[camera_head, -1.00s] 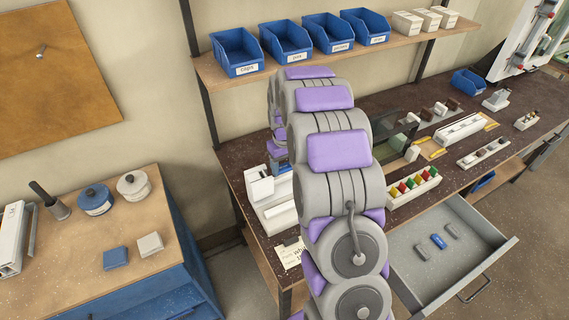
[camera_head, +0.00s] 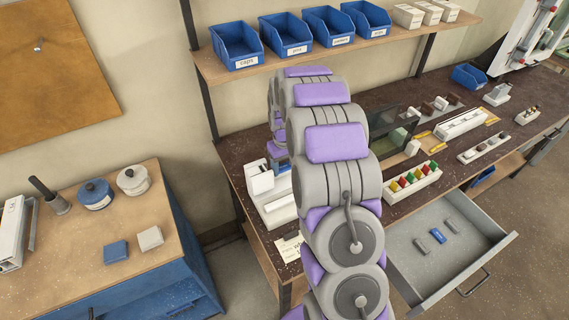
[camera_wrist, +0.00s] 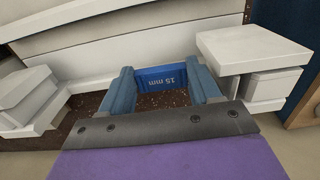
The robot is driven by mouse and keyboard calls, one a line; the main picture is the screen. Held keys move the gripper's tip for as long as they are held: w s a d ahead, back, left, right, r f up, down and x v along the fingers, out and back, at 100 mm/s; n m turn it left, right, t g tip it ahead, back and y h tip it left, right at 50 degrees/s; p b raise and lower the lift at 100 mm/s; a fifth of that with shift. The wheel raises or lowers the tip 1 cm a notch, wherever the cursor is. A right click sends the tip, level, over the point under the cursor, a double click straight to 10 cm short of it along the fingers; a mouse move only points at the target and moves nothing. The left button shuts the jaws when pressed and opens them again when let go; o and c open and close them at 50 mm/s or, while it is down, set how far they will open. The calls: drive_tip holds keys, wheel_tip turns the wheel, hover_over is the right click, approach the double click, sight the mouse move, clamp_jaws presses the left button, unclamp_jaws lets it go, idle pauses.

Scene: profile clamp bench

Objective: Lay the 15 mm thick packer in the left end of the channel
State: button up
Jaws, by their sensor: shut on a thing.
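In the wrist view my gripper (camera_wrist: 163,90) is shut on a blue packer (camera_wrist: 161,77) marked "15 mm", which spans between the two blue fingertips. Long white walls (camera_wrist: 130,45) run behind the packer, with a white block (camera_wrist: 255,50) at the right and another white stepped block (camera_wrist: 30,100) at the left. Dark speckled bench top shows between the fingers. I cannot tell whether the packer touches the white part. In the head view a white fixture (camera_head: 259,180) stands at the bench's left end, partly hidden by my arm, which also mostly hides my gripper.
An open drawer (camera_head: 485,262) with a few small blocks juts from the bench front. A white rack (camera_head: 412,184) of coloured pieces stands right of my arm. Blue bins (camera_head: 236,45) line the shelf above. A side cabinet (camera_head: 60,270) stands at left.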

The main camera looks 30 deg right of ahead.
sight(286, 182)
drive_tip(key=shift+f, duration=2.95)
drive_tip(key=o, duration=0.9)
drive_tip(key=shift+o, duration=1.3)
drive_tip(key=shift+d, duration=0.15)
drive_tip(key=shift+a, duration=0.2)
drive_tip(key=shift+r+p, duration=1.1)
drive_tip(key=shift+r, duration=2.95)
drive_tip(key=shift+a, duration=0.1)
drive_tip(key=shift+f, duration=0.1)
